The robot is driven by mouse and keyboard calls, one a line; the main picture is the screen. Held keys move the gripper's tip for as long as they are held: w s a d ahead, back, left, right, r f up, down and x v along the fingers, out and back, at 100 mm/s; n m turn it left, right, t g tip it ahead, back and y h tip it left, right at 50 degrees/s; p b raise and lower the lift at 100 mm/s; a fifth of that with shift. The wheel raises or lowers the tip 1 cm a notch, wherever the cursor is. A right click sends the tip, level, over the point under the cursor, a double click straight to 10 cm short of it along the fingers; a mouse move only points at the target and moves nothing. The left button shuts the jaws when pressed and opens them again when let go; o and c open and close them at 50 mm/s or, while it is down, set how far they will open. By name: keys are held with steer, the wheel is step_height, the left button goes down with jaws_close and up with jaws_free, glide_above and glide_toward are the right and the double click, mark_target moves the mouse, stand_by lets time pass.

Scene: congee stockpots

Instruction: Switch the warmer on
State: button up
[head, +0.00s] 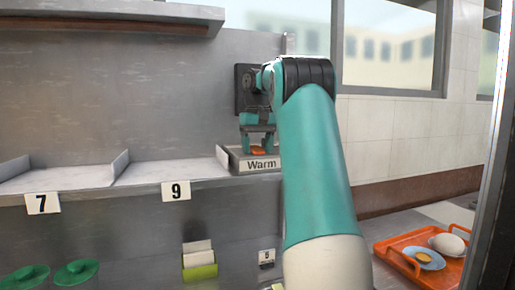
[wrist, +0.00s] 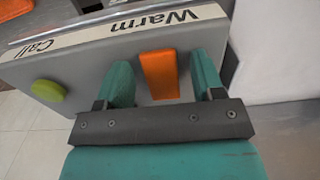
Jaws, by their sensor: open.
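The warmer's orange switch (head: 259,151) sits on top of a grey box (head: 241,160) with a "Warm" label on its front, at the right end of the shelf. In the wrist view the orange switch (wrist: 160,75) is a tilted lever or rocker on the grey panel, near the word "Warm". My gripper (head: 257,146) points down over the box. In the wrist view my gripper (wrist: 160,63) is open, with one finger on each side of the switch and a gap on both sides. Whether the warmer is on cannot be told.
Shelf bays marked 7 (head: 42,203) and 9 (head: 176,191) look empty. An orange tray (head: 400,262) with a plate and a white item lies at lower right.

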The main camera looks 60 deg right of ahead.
steer(key=c, duration=0.9)
steer(key=shift+r+p, duration=0.35)
steer(key=shift+p, duration=0.8)
steer(key=shift+c, duration=0.2)
steer(key=g+y+p, duration=0.1)
steer(key=p, duration=0.2)
steer(key=shift+w+d+r, duration=0.15)
steer(key=g+y+p, duration=0.1)
steer(key=p, duration=0.3)
steer(key=shift+w+d+g, duration=0.1)
steer(key=shift+g, duration=0.3)
steer(key=shift+f+y+p, duration=0.3)
steer(key=shift+p, duration=0.15)
steer(key=o, duration=0.9)
steer(key=shift+o, duration=0.2)
